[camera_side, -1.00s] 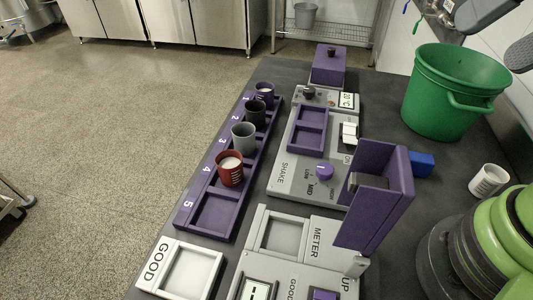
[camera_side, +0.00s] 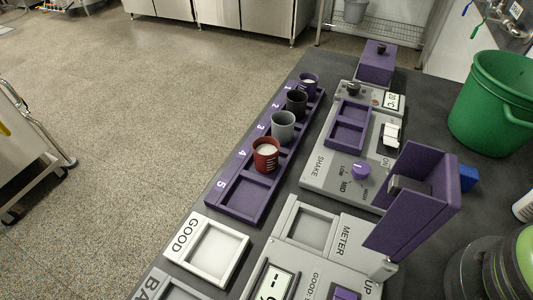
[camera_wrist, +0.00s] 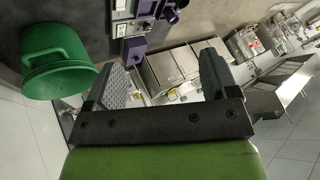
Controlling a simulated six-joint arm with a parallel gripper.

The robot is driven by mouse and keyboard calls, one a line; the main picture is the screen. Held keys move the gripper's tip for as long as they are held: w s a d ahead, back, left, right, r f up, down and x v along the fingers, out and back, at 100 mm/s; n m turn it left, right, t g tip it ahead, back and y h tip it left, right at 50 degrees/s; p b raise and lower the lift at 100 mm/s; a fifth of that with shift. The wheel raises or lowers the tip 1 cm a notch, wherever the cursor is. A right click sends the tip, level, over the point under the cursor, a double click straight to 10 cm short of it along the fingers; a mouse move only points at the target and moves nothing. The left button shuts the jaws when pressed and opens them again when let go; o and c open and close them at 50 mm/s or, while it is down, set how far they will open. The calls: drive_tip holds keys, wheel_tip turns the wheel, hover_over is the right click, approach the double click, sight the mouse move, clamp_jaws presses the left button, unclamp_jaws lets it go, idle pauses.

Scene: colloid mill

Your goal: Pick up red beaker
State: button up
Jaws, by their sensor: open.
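The red beaker (camera_side: 264,162) stands upright in slot 4 of the purple numbered rack (camera_side: 215,208) in the side view. It has pale contents and white marks on its side. My gripper (camera_wrist: 165,65) shows in the wrist view with its two grey pads wide apart and nothing between them. My gripper is outside the side view, so its distance from the beaker cannot be read there. I cannot make out the red beaker in the wrist view.
A grey beaker (camera_side: 282,130), black beaker (camera_side: 297,106) and purple beaker (camera_side: 309,87) stand in slots 3 to 1; slot 5 is empty. The shake station (camera_side: 325,178) and a tall purple holder (camera_side: 418,215) stand right of the rack. A green bucket (camera_side: 484,105) is behind.

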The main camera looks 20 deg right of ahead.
idle(0.3)
drive_tip(key=g+h, duration=0.2)
drive_tip(key=g, duration=0.5)
hover_over(266, 153)
drive_tip(key=s, duration=0.2)
wheel_tip(266, 153, down, 19)
drive_tip(key=f, duration=0.4)
drive_tip(key=shift+a+f, duration=0.3)
drive_tip(key=shift+f, duration=0.05)
wheel_tip(266, 153, down, 6)
drive_tip(key=shift+r, duration=0.1)
